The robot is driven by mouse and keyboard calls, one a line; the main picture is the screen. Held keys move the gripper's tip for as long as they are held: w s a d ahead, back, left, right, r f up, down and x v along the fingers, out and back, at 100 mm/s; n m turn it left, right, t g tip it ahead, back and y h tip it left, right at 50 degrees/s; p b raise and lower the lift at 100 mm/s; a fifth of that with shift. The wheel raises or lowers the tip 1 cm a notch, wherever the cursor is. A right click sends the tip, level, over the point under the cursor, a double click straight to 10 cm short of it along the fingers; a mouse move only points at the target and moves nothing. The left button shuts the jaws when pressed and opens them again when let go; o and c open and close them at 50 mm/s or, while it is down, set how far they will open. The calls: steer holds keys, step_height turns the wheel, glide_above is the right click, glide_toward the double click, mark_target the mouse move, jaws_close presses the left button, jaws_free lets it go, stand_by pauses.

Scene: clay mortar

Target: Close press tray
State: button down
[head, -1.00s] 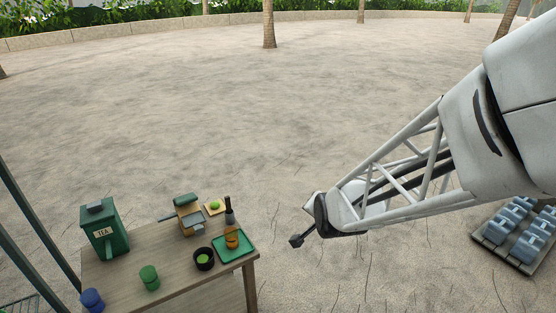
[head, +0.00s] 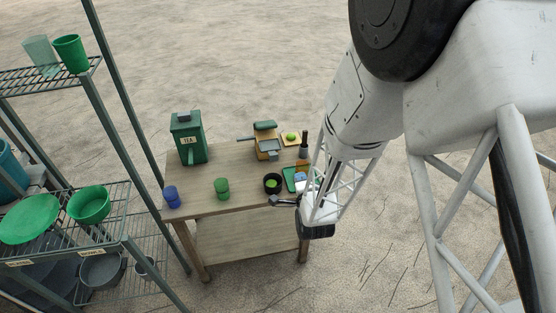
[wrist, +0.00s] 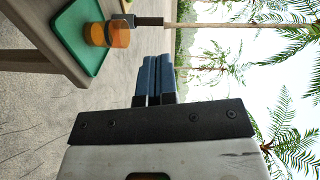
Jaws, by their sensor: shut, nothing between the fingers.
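The press (head: 264,148) stands near the back right of the wooden table. It has a tan body and a dark green top. Its grey tray (head: 270,146) sticks out at the front, below the top. The press is not clearly visible in the wrist view.
A green tray (wrist: 80,35) holds an orange jar (wrist: 112,34). A wire shelf (head: 120,205) stands left.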

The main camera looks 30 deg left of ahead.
steer(key=s+a+f+y, duration=0.2)
steer(key=s+a+f, duration=0.1)
steer(key=s+f, duration=0.1)
steer(key=shift+a+m, duration=0.2)
steer(key=shift+m, duration=0.2)
steer(key=shift+a, duration=0.1)
glide_toward(271, 150)
steer(key=shift+w+a+r, duration=0.7)
steer(key=shift+w, duration=0.05)
stand_by(0.6)
steer(key=x, duration=0.7)
steer(key=shift+w+a, duration=0.1)
steer(key=shift+w, duration=0.05)
steer(key=shift+w+a+r, duration=0.1)
steer(key=shift+w+a, duration=0.15)
